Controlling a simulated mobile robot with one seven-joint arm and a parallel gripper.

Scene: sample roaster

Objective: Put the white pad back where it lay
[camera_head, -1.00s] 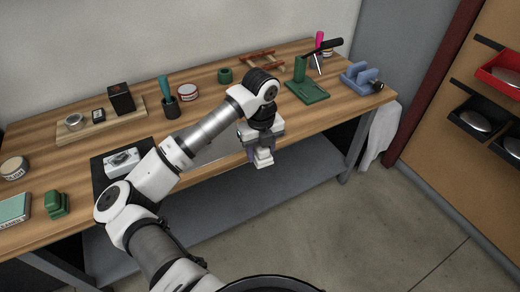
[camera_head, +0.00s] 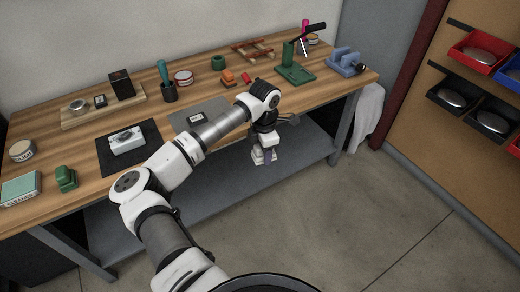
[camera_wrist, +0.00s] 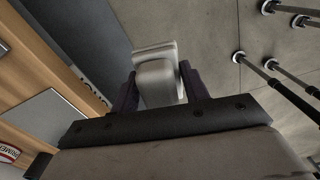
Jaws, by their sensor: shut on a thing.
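The white pad (camera_wrist: 157,80) is held between the two dark fingers of my gripper (camera_wrist: 160,88) in the wrist view. It is a pale stepped block, and its far end sticks out beyond the fingertips. In the head view my gripper (camera_head: 264,156) points down in front of the bench's front edge, with the pad low in it and partly hidden. Floor lies under it, not the bench top. A grey mat (camera_head: 212,107) lies on the bench near the front edge, left of my wrist, with a small dark-and-white item on it; my arm hides part of it.
A lower shelf (camera_head: 225,175) runs beneath. Red and black bins hang at right. Floor right is open.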

